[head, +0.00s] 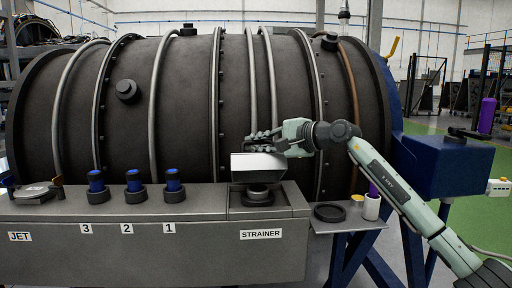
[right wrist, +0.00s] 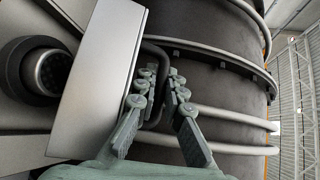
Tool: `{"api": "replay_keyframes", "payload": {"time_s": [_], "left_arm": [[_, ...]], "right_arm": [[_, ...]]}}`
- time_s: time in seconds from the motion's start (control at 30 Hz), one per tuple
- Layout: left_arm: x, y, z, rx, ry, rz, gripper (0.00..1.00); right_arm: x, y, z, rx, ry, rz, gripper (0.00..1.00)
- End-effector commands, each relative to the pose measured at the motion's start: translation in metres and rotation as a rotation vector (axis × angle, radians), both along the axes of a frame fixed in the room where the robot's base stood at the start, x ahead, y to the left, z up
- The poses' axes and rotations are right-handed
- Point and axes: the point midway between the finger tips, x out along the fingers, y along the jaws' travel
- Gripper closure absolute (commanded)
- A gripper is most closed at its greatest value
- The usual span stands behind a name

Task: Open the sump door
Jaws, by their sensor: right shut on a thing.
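The sump door (head: 258,163) is a pale metal flap at the strainer end of the grey bench. It stands raised, with the dark round strainer cap (head: 257,192) uncovered below it. My right gripper (head: 264,141) is at the door's top edge, on its far side. In the right wrist view the door (right wrist: 102,75) shows as a bright plate, with a dark bar handle (right wrist: 157,52) beside it. The right gripper's fingers (right wrist: 160,85) are shut around this handle. The strainer opening (right wrist: 45,72) shows at left there. My left gripper is not in view.
The large dark engine casing (head: 190,80) with pipes stands close behind the door. Blue-capped fittings (head: 134,182) numbered 3, 2 and 1 stand left on the bench. A side shelf at right holds a black dish (head: 329,213) and a white cup (head: 371,208).

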Motion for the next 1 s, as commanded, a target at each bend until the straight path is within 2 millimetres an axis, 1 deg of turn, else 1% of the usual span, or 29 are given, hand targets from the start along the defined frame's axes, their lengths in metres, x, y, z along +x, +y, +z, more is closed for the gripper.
{"api": "replay_keyframes", "payload": {"time_s": [0.03,0.27,0.3,0.37,0.77,0.87,1.0], "left_arm": [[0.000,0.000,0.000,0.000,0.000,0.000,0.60],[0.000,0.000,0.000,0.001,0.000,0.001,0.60],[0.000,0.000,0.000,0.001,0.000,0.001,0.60],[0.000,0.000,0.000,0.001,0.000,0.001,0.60],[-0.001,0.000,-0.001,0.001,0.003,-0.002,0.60],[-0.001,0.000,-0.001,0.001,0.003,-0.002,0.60],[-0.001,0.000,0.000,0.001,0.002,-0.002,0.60]], "right_arm": [[0.000,-0.001,0.004,0.004,-0.007,-0.002,1.00],[0.000,-0.001,0.004,0.004,-0.007,-0.002,1.00],[0.000,-0.001,0.004,0.004,-0.007,-0.001,0.89],[0.000,-0.001,0.004,0.003,-0.006,-0.001,0.81],[-0.001,-0.002,0.001,0.000,-0.002,-0.001,0.81],[-0.006,-0.009,0.003,-0.002,-0.004,-0.003,0.81],[-0.023,-0.027,0.009,-0.002,-0.004,-0.004,0.81]]}}
